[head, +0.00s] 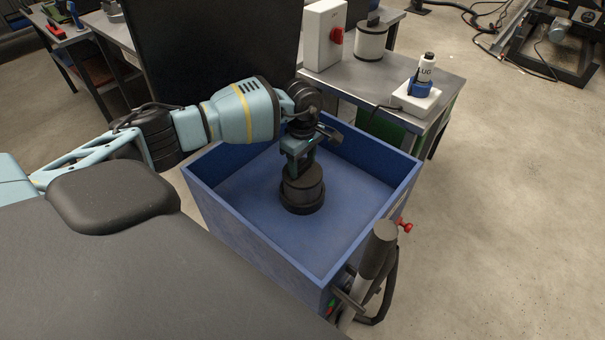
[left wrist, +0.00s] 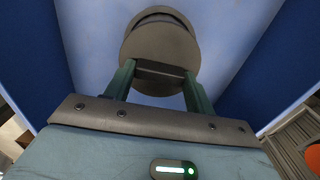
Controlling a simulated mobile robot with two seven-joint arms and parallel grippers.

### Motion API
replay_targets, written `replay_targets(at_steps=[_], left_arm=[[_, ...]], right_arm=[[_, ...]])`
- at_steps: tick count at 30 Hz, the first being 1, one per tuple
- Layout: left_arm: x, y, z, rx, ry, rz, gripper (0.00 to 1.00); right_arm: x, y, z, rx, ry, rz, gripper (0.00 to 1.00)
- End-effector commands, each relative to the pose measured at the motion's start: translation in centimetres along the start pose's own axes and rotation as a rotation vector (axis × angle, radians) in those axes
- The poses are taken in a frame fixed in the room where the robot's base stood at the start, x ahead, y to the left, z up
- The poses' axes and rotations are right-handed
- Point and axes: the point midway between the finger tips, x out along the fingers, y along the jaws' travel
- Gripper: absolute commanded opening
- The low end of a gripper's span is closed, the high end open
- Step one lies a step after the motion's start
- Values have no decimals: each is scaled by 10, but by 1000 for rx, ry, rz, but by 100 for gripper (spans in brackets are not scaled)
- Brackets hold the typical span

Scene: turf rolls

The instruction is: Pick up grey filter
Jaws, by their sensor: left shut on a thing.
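The grey filter (head: 302,188) is a dark grey cylinder with a wider black rim at its lower end. It is upright inside the blue bin (head: 225,228), near the middle. My left gripper (head: 297,160) reaches down into the bin from above and is shut on the filter's top. In the left wrist view the filter (left wrist: 160,50) sits between the two green fingers (left wrist: 158,85), with the blue bin floor behind it. I cannot tell whether the filter touches the floor. My right gripper is not in view.
The bin walls surround the filter and gripper on all sides. A metal table (head: 448,88) behind the bin holds a white box with a red switch (head: 324,36), a white canister (head: 371,42) and a small bottle (head: 426,68). Open concrete floor lies to the right.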

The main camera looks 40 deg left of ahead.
Motion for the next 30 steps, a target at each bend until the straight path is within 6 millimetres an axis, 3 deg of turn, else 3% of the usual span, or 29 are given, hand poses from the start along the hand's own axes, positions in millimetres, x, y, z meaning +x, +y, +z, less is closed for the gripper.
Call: replay_targets(at_steps=[4,17,23,30], left_arm=[[-1,0,0,0,0,2,7],[-12,1,0,0,0,4,6],[-39,1,0,0,0,5,6],[-88,1,0,0,0,7,6]], right_arm=[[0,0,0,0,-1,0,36],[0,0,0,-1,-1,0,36],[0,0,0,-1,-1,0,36],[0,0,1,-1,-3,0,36]])
